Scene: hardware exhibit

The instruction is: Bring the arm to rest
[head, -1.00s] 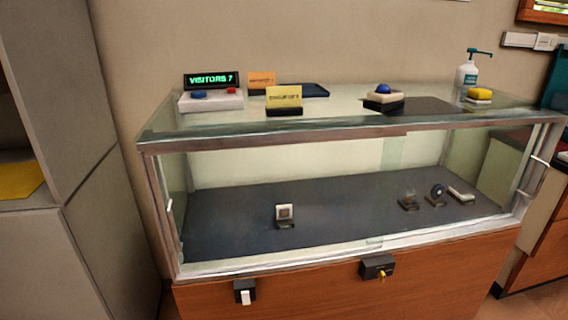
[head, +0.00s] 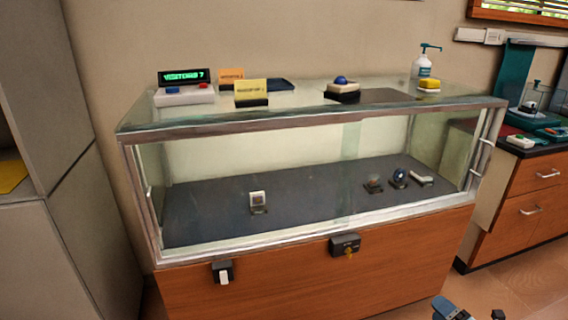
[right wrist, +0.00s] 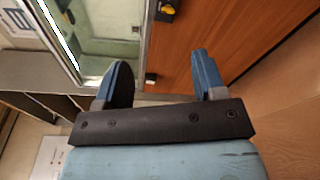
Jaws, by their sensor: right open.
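My right gripper (head: 472,312) shows at the bottom right edge of the head view, in front of the display case and low over the floor. Only its tip parts are in frame. In the right wrist view, the right gripper (right wrist: 160,68) has its two blue fingers spread apart with nothing between them. The wooden front of the case and its glass lie beyond the fingers, apart from them. My left gripper is in neither view.
The glass display case (head: 290,126) holds several small exhibits. On its top stand a visitor counter (head: 184,87), a yellow card (head: 250,90), a blue button (head: 341,80) and a pump bottle (head: 424,69). A wooden drawer counter (head: 530,195) stands at the right, with open floor before it.

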